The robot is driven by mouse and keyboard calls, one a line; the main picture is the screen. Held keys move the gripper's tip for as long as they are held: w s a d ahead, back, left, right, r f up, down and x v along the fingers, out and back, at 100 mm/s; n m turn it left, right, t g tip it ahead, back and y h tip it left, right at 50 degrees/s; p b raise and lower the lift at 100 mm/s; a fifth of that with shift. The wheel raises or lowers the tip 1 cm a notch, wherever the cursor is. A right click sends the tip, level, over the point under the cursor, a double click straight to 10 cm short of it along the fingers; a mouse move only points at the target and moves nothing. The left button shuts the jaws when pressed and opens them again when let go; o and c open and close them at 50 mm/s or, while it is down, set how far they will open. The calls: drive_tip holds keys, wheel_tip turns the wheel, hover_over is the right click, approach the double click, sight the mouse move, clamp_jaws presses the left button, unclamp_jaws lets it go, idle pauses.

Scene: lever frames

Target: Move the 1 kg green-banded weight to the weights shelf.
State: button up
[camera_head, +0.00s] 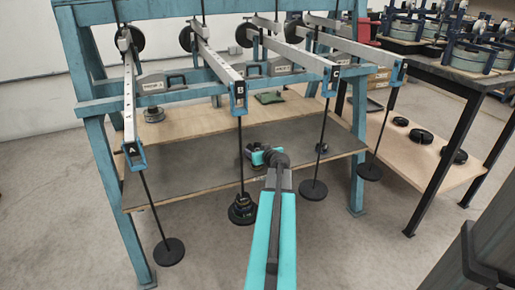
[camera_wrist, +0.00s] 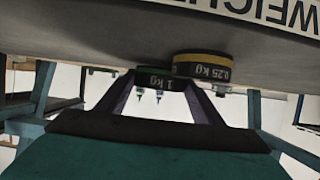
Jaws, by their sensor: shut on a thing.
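The 1 kg weight (camera_wrist: 160,80) is a dark disc with a green edge, in the upper middle of the wrist view. The two dark fingers of my gripper (camera_wrist: 160,90) reach it from both sides and are shut on it. It is at the grey shelf surface marked with the word WEIGHTS (camera_wrist: 90,35); whether it rests fully on that surface I cannot tell. In the head view my gripper (camera_head: 262,156) is at the lower grey shelf (camera_head: 190,170) of the blue frame, and the arm partly hides the weight.
A yellow-banded 0.25 kg weight (camera_wrist: 202,67) sits close beside the held weight. Hanger B (camera_head: 241,160) carries a stack of discs (camera_head: 242,210) just left of my arm. Other hanger rods stand before the shelf. The shelf's left part is clear.

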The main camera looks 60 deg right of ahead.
drive_tip(key=shift+f, duration=0.25)
drive_tip(key=shift+f, duration=0.1)
drive_tip(key=o, duration=1.6)
drive_tip(key=shift+p+v, duration=0.65)
drive_tip(key=shift+v, duration=5.4)
drive_tip(key=shift+p, duration=0.95)
